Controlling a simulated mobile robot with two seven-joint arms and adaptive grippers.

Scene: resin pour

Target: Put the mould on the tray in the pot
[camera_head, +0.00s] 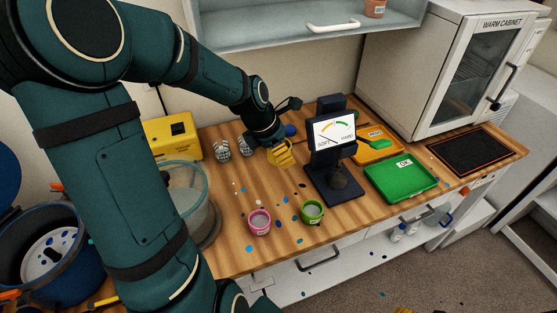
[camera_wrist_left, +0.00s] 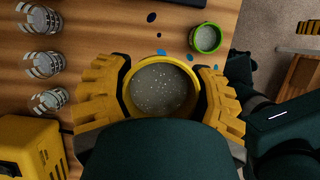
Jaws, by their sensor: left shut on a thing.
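My left gripper (camera_head: 280,153) is shut on a yellow round mould (camera_wrist_left: 161,86), with a finger on each side of its wall. The left wrist view looks down into this mould, which holds grey, speckled resin. In the head view the fingers and wrist hide most of it, and I cannot tell whether it touches the worktop. A blue pot (camera_head: 88,275) stands open at the far left, with a perforated plate inside. An orange tray (camera_head: 388,153) lies behind the meter. Of my right gripper, perhaps only yellow tips show at the bottom edge.
A pink mould (camera_head: 260,223) and a green mould (camera_head: 312,211) stand on the worktop. The hardness meter (camera_head: 333,190) stands beside a green OK tray (camera_head: 400,180). A clear chamber (camera_head: 190,190) stands behind my left arm. Blue spots dot the wood. The warm cabinet (camera_head: 410,60) is shut.

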